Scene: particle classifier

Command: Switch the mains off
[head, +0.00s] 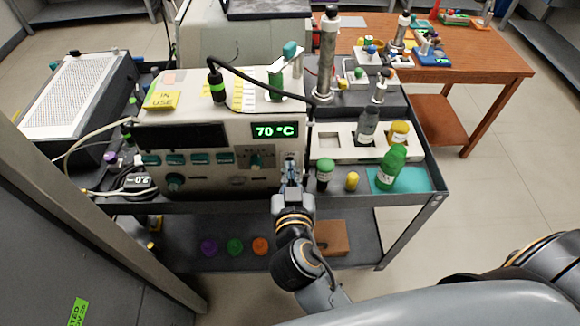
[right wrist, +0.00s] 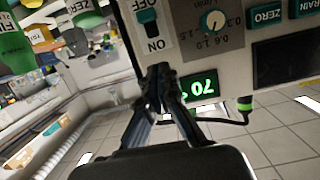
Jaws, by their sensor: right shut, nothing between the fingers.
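The classifier (head: 200,150) is a pale box on a dark cart. Its green display (head: 275,130) is lit and reads 70 °C. The mains switch plate (right wrist: 152,30), marked ON and OFF, is on its front panel; it also shows in the head view with its ON mark (head: 290,155). My right gripper (head: 290,172) is shut and empty, its tips in front of the panel at the switch. In the right wrist view the fingertips (right wrist: 160,74) are close together by the ON mark. My left gripper is not in view.
A knob (right wrist: 212,20) sits near the switch. A black cable (head: 262,80) arches over the classifier's top. Floor in front is free.

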